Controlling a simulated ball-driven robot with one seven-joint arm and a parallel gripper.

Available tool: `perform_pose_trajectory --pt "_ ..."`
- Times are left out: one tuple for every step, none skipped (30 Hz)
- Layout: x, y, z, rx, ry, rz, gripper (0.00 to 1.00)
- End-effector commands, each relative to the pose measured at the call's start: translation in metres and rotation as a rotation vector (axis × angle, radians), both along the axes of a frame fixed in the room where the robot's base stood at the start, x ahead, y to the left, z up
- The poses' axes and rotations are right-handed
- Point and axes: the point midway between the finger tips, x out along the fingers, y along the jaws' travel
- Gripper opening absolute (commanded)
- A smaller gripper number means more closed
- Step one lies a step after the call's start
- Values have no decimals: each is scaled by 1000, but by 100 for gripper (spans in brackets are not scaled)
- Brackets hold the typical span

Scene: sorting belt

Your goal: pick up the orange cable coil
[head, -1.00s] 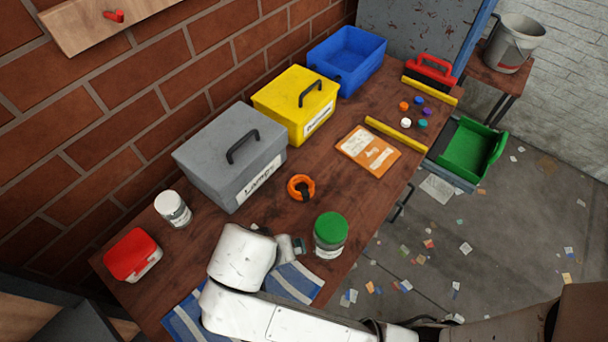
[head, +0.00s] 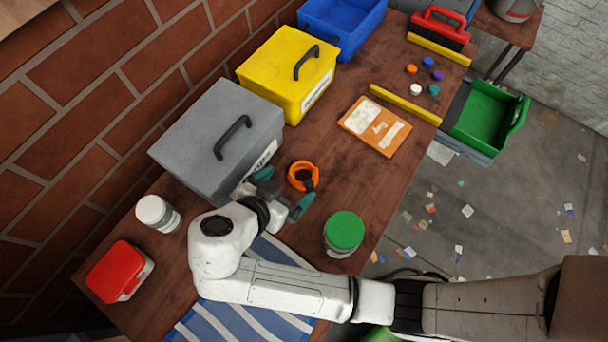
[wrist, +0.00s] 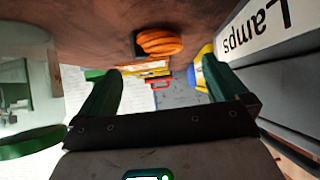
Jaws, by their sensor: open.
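The orange cable coil (head: 303,176) lies on the wooden table in front of the grey box, with a dark band or tie on it. It also shows in the wrist view (wrist: 159,42), ahead of the fingers and near the top middle. My gripper (head: 283,190) has green fingers and is open and empty. In the head view it is just to the lower left of the coil, one finger toward the grey box and one toward the jar. In the wrist view the fingers (wrist: 152,88) are spread apart, and the coil is not between them.
The grey box (head: 215,135), labelled "Lamps", stands close on the left. A jar with a green lid (head: 343,232) stands close on the right. A yellow box (head: 285,72) and an orange booklet (head: 375,126) are farther back. Bare table (head: 335,180) shows right of the coil.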

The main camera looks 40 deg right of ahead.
Motion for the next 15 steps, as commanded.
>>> perform_pose_trajectory --pt "1 -7 -4 -1 3 -4 100" --pt "3 -10 -6 -2 3 -3 100" --pt "4 -14 -9 -2 4 -2 100" --pt "5 -16 -11 -1 3 0 100" --pt "5 -18 -12 -1 3 0 100" --pt "6 -19 -14 -1 2 -1 100" --pt "6 -21 -15 -1 2 -1 100" --pt "6 -22 -16 -1 2 -1 100" --pt "7 -23 -17 -1 2 -1 100" --pt "7 -26 -18 -1 2 -2 100" --pt "8 -28 -19 -1 4 -2 100" --pt "9 -32 -21 -1 4 -2 100" --pt "10 -36 -23 -1 4 -3 100" --pt "11 -40 -25 -1 3 -3 100" --pt "12 -45 -29 -1 4 -3 100"
